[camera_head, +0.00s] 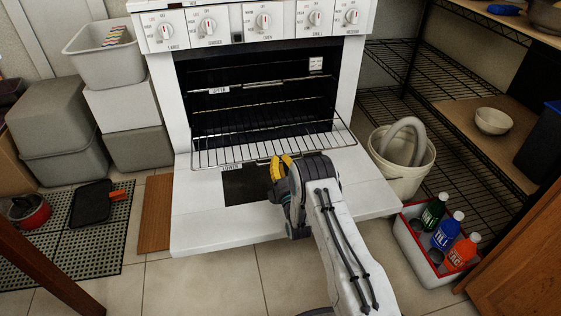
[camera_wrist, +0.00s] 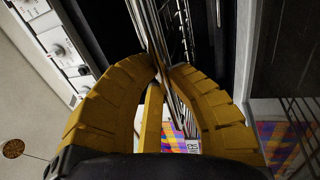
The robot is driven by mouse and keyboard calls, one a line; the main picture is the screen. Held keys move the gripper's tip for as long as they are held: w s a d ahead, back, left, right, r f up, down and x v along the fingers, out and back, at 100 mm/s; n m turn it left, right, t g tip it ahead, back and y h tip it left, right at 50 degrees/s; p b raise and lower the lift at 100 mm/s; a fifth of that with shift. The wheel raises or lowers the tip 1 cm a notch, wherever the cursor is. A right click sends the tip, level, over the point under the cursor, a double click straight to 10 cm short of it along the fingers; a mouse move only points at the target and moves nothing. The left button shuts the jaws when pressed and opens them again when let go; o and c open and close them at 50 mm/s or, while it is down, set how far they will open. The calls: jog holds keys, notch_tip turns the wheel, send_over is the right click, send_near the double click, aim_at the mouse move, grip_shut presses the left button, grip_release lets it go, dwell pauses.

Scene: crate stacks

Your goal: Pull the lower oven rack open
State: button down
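The white oven (camera_head: 185,100) stands with its door (camera_head: 345,195) folded down. The lower rack (camera_head: 215,155), a wire grid with a small label at its front edge, sticks partway out over the door. The upper rack (camera_head: 260,84) sits inside the dark cavity. My gripper (camera_head: 281,163) is at the front edge of the lower rack, right of its label. In the wrist view my yellow fingers (camera_wrist: 160,75) come together around the thin metal bars of the rack (camera_wrist: 150,35) and look shut on them. The exact contact is partly hidden by the fingers.
A white bucket (camera_head: 400,182) and a crate of bottles (camera_head: 412,247) stand right of the door. Grey bins (camera_head: 55,125) and a black grid mat (camera_head: 65,265) lie left. Wire shelving (camera_head: 405,85) is at right.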

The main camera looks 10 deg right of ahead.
jog(key=c, duration=1.2)
grip_release()
jog(key=shift+s+f, duration=0.25)
jog(key=shift+s, duration=1)
jog(key=shift+s+f, duration=0.25)
jog(key=shift+s, duration=0.95)
jog(key=shift+s+f, duration=0.25)
jog(key=shift+s, duration=1)
